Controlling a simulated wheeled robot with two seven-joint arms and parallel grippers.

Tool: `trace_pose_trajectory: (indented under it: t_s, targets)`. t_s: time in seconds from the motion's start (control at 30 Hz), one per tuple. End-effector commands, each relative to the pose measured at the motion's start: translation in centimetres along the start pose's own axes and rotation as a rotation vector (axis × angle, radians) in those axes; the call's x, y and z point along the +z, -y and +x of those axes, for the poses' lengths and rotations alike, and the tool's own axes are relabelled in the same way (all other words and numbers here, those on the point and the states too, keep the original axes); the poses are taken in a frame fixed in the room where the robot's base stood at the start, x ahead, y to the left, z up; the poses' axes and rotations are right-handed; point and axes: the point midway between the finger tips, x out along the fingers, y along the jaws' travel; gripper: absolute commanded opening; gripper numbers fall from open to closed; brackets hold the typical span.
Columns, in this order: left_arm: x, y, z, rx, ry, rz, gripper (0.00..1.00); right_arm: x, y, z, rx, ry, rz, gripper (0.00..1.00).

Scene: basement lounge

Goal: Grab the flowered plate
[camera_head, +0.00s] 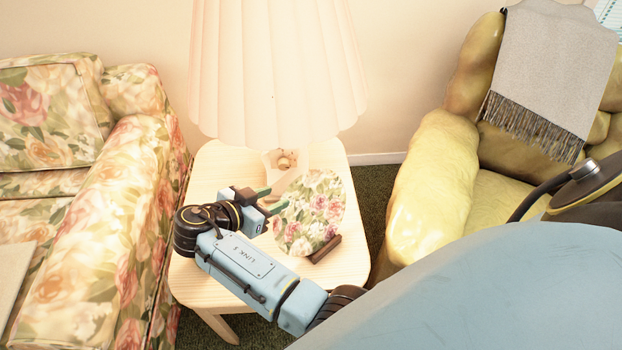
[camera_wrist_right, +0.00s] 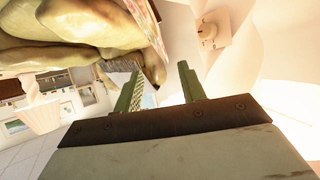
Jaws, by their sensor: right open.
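The flowered plate (camera_head: 310,212), round with pink roses and green leaves, stands tilted on a dark wooden stand (camera_head: 326,248) on the side table. My right gripper (camera_head: 271,200) is at the plate's left edge, its two green fingers pointing toward it. The fingers are open with nothing clearly between them; whether they touch the plate I cannot tell. In the right wrist view the open fingers (camera_wrist_right: 160,86) show a gap between them, and I cannot make out the plate surely there. My left gripper is not in view.
A lamp with a pleated shade (camera_head: 275,75) stands behind the plate on the pale wooden table (camera_head: 205,285). A floral sofa (camera_head: 130,190) is at the left. A yellow armchair (camera_head: 435,190) with a grey throw (camera_head: 550,65) is at the right.

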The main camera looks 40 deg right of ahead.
Motion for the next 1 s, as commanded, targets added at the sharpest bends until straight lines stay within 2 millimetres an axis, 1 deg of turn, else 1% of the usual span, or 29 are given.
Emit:
trace_pose_trajectory:
  t_s: [0.03,0.1,0.2,0.43,0.6,0.7,0.83,0.97,1.0]
  targets:
    - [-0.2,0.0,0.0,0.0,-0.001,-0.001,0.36,0.0,0.0,1.1,0.0,-0.003,-0.001,0.4]
    - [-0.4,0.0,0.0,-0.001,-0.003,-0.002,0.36,0.0,0.0,2.2,0.0,-0.001,-0.002,0.4]
    - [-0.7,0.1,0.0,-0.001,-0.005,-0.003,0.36,0.0,0.0,3.2,-0.001,-0.001,-0.003,0.4]
    - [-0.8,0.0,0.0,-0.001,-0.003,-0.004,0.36,-0.1,0.0,4.5,-0.001,0.0,-0.003,0.4]
    - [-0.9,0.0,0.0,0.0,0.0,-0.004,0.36,-0.7,0.0,7.0,0.0,-0.002,-0.004,0.4]
    - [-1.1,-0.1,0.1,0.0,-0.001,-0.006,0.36,-0.5,0.1,8.4,-0.001,0.0,-0.006,0.4]
    - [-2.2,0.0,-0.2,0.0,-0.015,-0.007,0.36,-0.5,0.1,8.9,-0.002,0.002,-0.005,0.4]
    - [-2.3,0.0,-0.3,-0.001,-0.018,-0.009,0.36,-0.5,0.1,8.9,-0.002,0.002,-0.005,0.4]
    - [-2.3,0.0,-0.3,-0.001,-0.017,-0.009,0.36,-0.5,0.1,8.9,-0.002,0.002,-0.005,0.36]
